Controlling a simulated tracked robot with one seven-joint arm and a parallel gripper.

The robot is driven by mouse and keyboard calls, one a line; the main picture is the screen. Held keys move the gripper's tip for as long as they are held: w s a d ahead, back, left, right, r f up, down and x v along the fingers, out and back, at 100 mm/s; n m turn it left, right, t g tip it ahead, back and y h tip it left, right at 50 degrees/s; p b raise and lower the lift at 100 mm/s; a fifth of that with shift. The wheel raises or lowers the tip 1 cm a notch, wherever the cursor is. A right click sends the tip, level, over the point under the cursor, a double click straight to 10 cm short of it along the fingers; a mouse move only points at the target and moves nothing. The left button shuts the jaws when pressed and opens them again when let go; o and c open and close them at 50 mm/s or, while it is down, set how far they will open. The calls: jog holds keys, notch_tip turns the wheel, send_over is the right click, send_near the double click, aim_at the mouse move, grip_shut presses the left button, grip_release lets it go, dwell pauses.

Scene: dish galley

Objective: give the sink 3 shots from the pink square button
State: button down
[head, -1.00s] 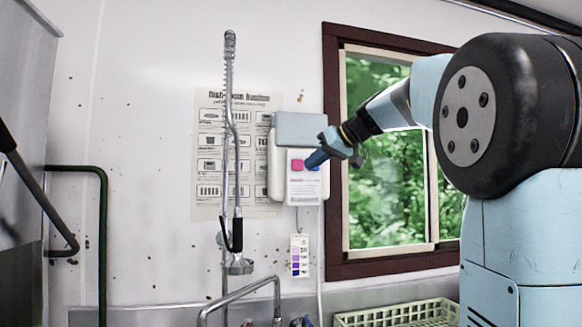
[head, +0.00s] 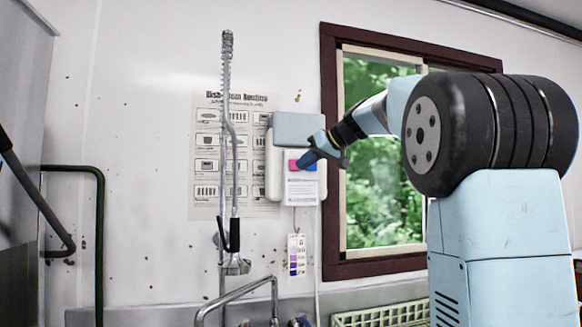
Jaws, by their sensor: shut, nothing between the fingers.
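The pink square button (head: 293,166) is on the front of a white wall dispenser (head: 273,180) with a grey-blue top, left of the window. A blue button (head: 312,166) sits just right of it, partly behind my gripper. My gripper (head: 302,163) is shut and empty, its tip pointing left and down in front of the buttons, overlapping the gap between them. I cannot tell whether it touches either button. The sink itself is mostly below the picture; its bent metal faucet (head: 238,291) shows at the bottom.
A spring-hose sprayer (head: 228,150) hangs left of the dispenser, before a poster (head: 207,205). A colour test card (head: 297,254) hangs below the dispenser. A pale green rack (head: 385,316) is at the bottom right. A dark green rail (head: 100,240) stands left.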

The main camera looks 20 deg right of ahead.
aim_at(294, 168)
jog(key=shift+w, duration=1.6)
jog(key=shift+w, duration=0.15)
dwell(0.8)
jog(key=shift+w, duration=0.25)
jog(key=shift+w, duration=0.75)
dwell(1.2)
jog(key=shift+s, duration=1.2)
jog(key=shift+w, duration=0.1)
jog(key=shift+w, duration=0.35)
